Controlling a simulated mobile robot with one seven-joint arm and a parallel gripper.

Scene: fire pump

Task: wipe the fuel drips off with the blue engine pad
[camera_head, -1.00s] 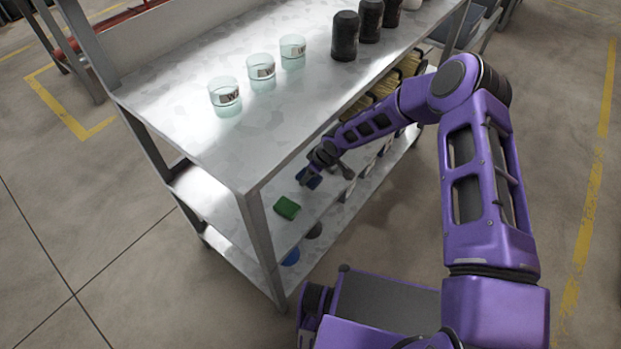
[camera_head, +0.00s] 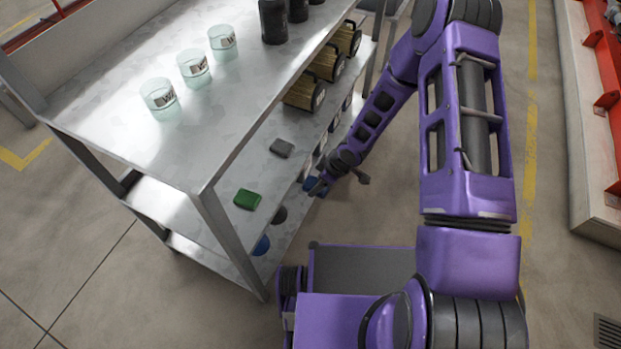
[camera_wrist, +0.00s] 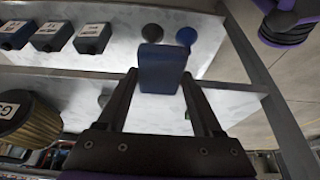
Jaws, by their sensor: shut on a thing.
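My gripper (camera_head: 318,186) is shut on the blue engine pad (camera_head: 310,184), just outside the open long side of the shelf unit. In the wrist view, the blue pad (camera_wrist: 163,65) sits between the two fingertips of my gripper (camera_wrist: 159,76), clear of the shelves behind it. A green pad (camera_head: 247,199) and a dark grey pad (camera_head: 282,148) lie on the middle shelf. I cannot make out any fuel drips in either view.
The metal shelf unit (camera_head: 150,140) carries glass jars (camera_head: 194,68) and dark bottles (camera_head: 274,22) on top. Filter cylinders (camera_head: 304,92) stand on the middle shelf. A blue round thing (camera_head: 261,245) is lower down. Red equipment (camera_head: 602,100) stands at right; floor between is clear.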

